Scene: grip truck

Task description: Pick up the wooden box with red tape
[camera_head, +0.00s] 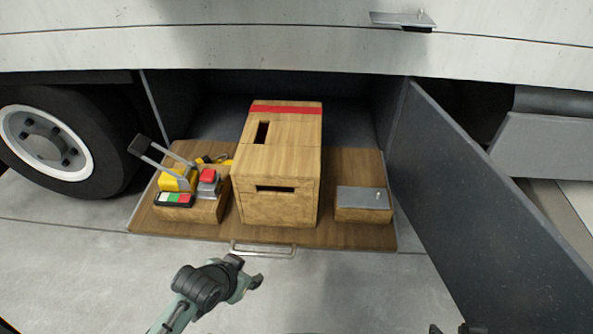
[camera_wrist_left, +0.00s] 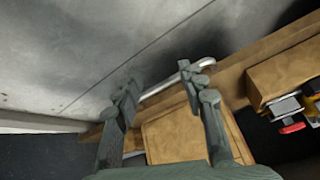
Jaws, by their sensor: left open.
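The wooden box with red tape (camera_head: 268,158) stands upright in the middle of a wooden tray. Its red tape (camera_head: 285,110) crosses the far end of the top; dark slots show in the top and front. My left gripper (camera_head: 248,272) is open and empty, in front of the tray and apart from the box. In the left wrist view its fingers (camera_wrist_left: 163,92) are spread, with the tray's metal handle showing between or beyond them. A wooden surface (camera_wrist_left: 180,132) there is probably the box, partly hidden by a finger. Small dark parts at the head view's bottom right may be my right gripper (camera_head: 455,329).
The tray (camera_head: 350,233) has a metal handle (camera_head: 264,250) at its front. A block with buttons and a lever (camera_head: 190,208) stands left of the box, a metal-topped block (camera_head: 363,203) right. An open grey door (camera_head: 480,200) bounds the right; a wheel (camera_head: 60,145) is left.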

